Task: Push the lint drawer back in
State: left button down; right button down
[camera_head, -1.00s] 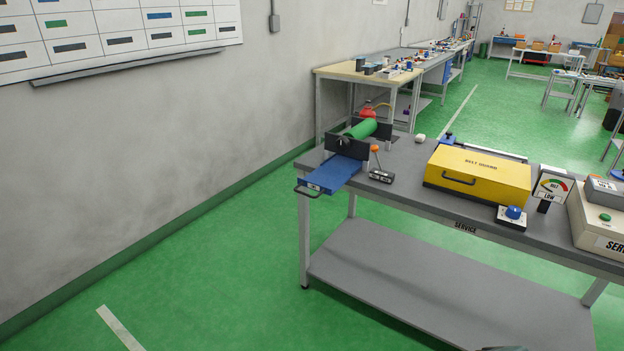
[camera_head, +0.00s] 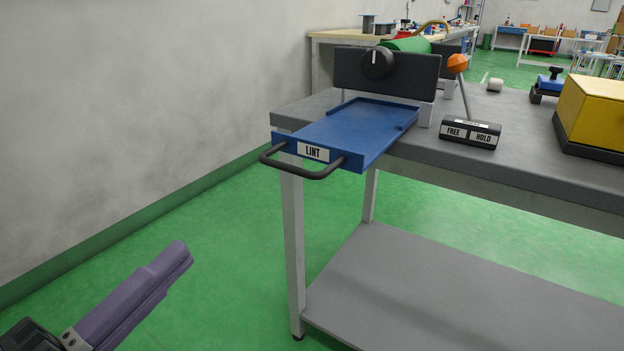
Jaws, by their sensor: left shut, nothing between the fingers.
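The blue lint drawer (camera_head: 350,132) is pulled out toward me and overhangs the front left corner of the grey table. Its front bears a "LINT" label (camera_head: 313,152) and a dark bar handle (camera_head: 300,168). Its back end lies under a black housing (camera_head: 388,76) with a round knob. My left gripper (camera_head: 186,253) is at the lower left, its purple fingers closed and empty, pointing up and right. It is below and left of the handle, apart from it. My right gripper is not in view.
A lever with an orange ball (camera_head: 457,63) rises beside a black FREE/HOLD block (camera_head: 470,131) right of the drawer. A yellow box (camera_head: 596,115) stands at the right. The lower shelf (camera_head: 420,300) is bare. Green floor left of the table is clear.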

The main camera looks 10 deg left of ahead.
pick_arm(q)
jog(key=b, duration=0.1)
send_near(284, 169)
jog(key=shift+m, duration=0.3)
jog(key=x, duration=0.7)
jog(key=shift+f, duration=0.1)
